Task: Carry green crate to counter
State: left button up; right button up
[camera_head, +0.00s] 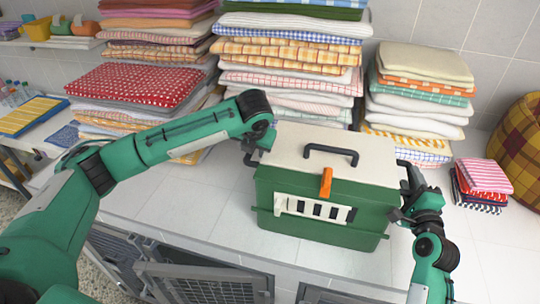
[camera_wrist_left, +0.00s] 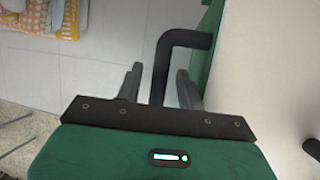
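The green crate (camera_head: 320,205) has a cream lid (camera_head: 300,152) with a black top handle, an orange latch (camera_head: 326,182) and a slotted white front panel. It appears to rest upright on the white tiled counter (camera_head: 165,205), near the front edge. My left gripper (camera_head: 252,150) is at the crate's left side. In the left wrist view its fingers (camera_wrist_left: 158,88) stand apart on either side of a black side handle (camera_wrist_left: 162,70), with gaps visible. My right gripper (camera_head: 404,200) is at the crate's right side, by a dark side handle; its fingers are too small and overlapped to read.
Tall stacks of folded towels (camera_head: 290,50) stand behind the crate, and a shorter stack (camera_head: 420,95) is behind right. A small towel pile (camera_head: 483,180) and a woven basket (camera_head: 520,140) are at the right. Grey kennel doors (camera_head: 200,284) are below the counter. Bare counter lies left of the crate.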

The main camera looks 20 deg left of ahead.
pick_arm(q)
jog(key=shift+r, duration=0.1)
pick_arm(e)
jog(key=shift+s, duration=0.1)
pick_arm(q)
jog(key=v, duration=1.2)
pick_arm(e)
jog(key=v, duration=1.1)
jog(key=shift+s, duration=0.4)
jog(key=shift+d+r, duration=0.1)
pick_arm(q)
jog(key=shift+s, duration=0.1)
pick_arm(e)
jog(key=shift+s, duration=0.1)
